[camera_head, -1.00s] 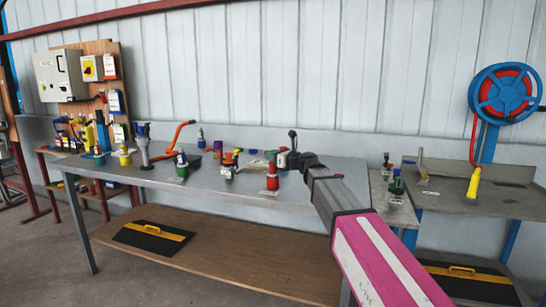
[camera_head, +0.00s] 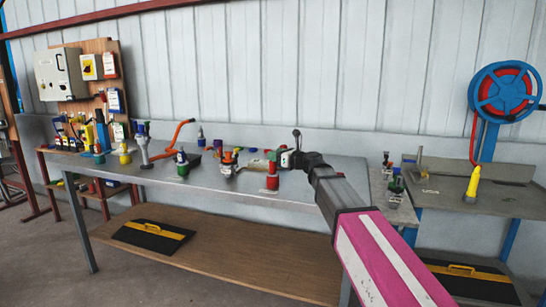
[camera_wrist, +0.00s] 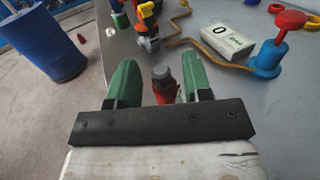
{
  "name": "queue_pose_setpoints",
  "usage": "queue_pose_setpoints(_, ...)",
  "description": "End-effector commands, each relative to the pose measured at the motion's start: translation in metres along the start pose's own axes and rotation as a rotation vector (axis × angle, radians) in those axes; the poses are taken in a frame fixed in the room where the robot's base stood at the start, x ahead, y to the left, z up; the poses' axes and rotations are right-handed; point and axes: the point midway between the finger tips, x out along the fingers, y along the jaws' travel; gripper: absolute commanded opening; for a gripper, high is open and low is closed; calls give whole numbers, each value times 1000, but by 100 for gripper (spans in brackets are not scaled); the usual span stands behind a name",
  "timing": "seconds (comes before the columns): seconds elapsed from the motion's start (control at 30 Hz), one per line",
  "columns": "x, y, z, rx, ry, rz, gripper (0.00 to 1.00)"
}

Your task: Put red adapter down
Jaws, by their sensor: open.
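The red adapter (camera_head: 272,180) stands upright on the front part of the grey workbench (camera_head: 225,189), with a dark top. In the wrist view a red part with a grey hexagonal top, seemingly the red adapter (camera_wrist: 163,78), shows in the gap between the green fingers of my gripper (camera_wrist: 160,82). The fingers are apart, with space visible on both sides of it. Its lower part is hidden by the gripper's black crossbar. In the head view the gripper end is small and partly hidden by my arm, close behind and right of the adapter.
An orange-and-yellow valve (camera_wrist: 147,22), a white box marked 0 (camera_wrist: 228,41) and a blue fitting with a red knob (camera_wrist: 268,58) stand beyond the fingers. A green-based fitting (camera_head: 182,166) stands left on the bench. Bare bench lies left of the adapter.

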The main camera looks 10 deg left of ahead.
Motion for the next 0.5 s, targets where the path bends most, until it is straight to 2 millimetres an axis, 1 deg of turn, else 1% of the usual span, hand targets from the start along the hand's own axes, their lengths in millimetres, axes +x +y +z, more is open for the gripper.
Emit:
queue_pose_setpoints(0.03, -15, 2, 0, 0, -1, -2, 46)
queue_pose_setpoints(0.2, -51, 2, 0, 0, -1, -2, 46)
queue_pose_setpoints(0.33, -74, 2, 0, 0, -1, -2, 46)
queue_pose_setpoints(0.5, -93, 2, 0, 0, -1, 0, 46)
